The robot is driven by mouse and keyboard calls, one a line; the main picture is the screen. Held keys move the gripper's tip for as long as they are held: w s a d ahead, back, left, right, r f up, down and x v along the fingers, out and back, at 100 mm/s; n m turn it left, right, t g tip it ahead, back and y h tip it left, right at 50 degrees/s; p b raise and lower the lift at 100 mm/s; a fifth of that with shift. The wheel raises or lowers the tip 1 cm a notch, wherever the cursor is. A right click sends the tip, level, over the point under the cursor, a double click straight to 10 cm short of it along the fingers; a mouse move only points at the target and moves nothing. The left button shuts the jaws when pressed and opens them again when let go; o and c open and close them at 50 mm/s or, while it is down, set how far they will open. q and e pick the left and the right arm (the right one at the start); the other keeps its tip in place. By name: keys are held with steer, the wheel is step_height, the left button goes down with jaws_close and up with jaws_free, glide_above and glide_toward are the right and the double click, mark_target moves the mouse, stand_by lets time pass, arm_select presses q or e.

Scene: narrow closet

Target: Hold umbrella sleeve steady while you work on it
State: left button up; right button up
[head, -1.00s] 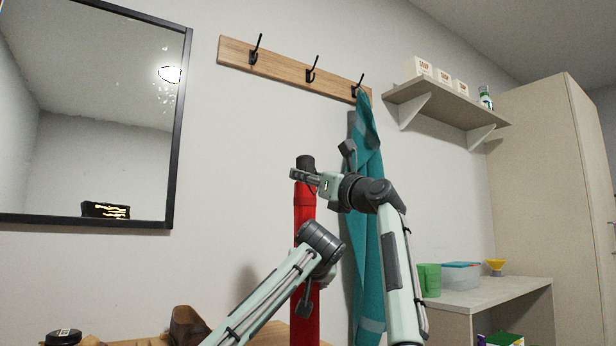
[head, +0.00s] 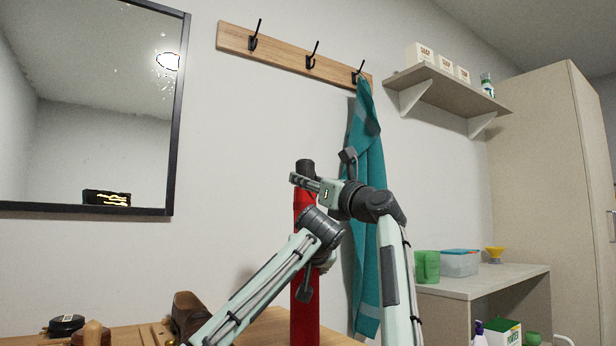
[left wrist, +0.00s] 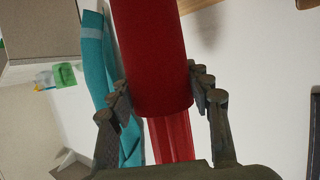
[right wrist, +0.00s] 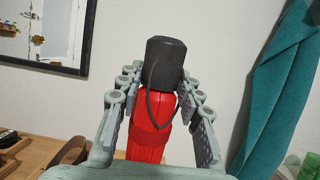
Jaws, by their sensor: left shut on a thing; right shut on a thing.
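A red umbrella sleeve (head: 304,318) stands upright in front of the wall, with the red umbrella's dark handle (head: 305,166) at its top. My left gripper (head: 308,282) is shut around the sleeve; in the left wrist view its fingers flank the wide matte-red sleeve (left wrist: 150,50), and the narrower glossy umbrella (left wrist: 172,138) shows at the sleeve's mouth. My right gripper (head: 303,186) is above it, shut on the umbrella. In the right wrist view its fingers flank the handle (right wrist: 163,62) and a dark strap loop. My arms partly hide the sleeve in the head view.
A teal towel (head: 364,220) hangs from the hook rail (head: 290,55) close to my right gripper. A mirror (head: 90,110) is at left. A wooden table (head: 255,330) with small items is below. A low shelf (head: 490,280) and wardrobe (head: 550,180) stand at right.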

mark_target(311, 197)
steer(key=shift+f, duration=1.5)
steer(key=o, duration=1.3)
steer(key=shift+o, duration=0.2)
steer(key=shift+f, duration=0.1)
steer(key=shift+r, duration=3.05)
arm_select(q)
steer(key=o, duration=1.2)
